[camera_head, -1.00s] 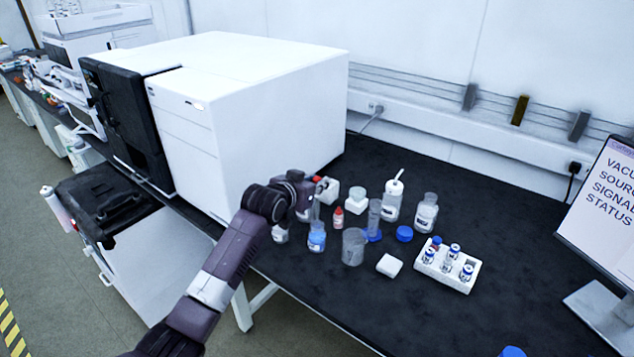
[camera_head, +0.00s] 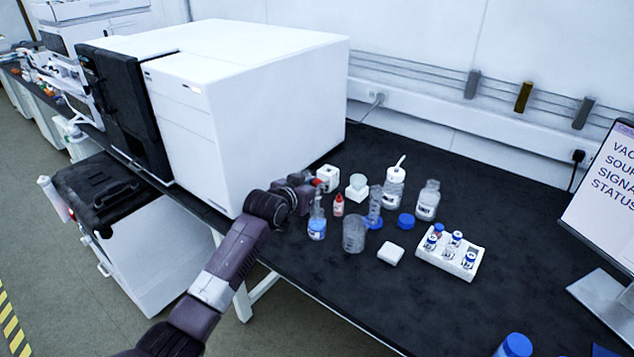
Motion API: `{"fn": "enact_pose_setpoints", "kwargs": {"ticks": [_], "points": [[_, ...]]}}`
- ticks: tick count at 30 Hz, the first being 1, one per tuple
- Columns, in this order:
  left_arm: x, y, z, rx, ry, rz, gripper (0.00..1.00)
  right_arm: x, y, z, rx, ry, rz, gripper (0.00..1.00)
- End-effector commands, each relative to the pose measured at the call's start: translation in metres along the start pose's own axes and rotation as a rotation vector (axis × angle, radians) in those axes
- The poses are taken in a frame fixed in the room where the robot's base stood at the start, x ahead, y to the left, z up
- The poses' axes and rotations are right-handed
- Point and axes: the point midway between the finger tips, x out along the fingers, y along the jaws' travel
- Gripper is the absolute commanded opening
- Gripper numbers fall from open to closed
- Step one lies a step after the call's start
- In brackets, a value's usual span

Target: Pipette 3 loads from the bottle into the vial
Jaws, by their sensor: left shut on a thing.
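My left gripper (camera_head: 314,189), in the middle of the head view, is shut on a slim, clear thing, probably the pipette (camera_head: 318,205). Its lower end is over or in the mouth of a small clear bottle with a blue label or contents (camera_head: 317,229); I cannot tell whether it is inside. A white rack (camera_head: 432,262) to the right holds several small blue-topped vials (camera_head: 469,260). I cannot tell which vial is the task's own. My right gripper is not in view.
Near the gripper stand a clear beaker (camera_head: 354,233), a cylinder with a blue base (camera_head: 375,207), a wash bottle (camera_head: 394,188), a clear jar (camera_head: 427,201) and a red-capped dropper bottle (camera_head: 338,205). A large white instrument (camera_head: 280,110) stands behind left.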

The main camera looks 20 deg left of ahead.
Motion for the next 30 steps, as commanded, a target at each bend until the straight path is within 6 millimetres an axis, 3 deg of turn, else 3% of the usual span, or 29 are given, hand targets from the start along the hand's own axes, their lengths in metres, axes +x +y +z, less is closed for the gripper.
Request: {"fn": "enact_pose_setpoints", "kwargs": {"ticks": [21, 30], "points": [[0.017, 0.0, 0.041, 0.0, -0.001, 0.001, 0.0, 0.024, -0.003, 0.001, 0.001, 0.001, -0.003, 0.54], [0.018, 0.0, 0.043, 0.0, 0.0, 0.0, 0.0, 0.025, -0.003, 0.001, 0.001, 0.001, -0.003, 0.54]]}}
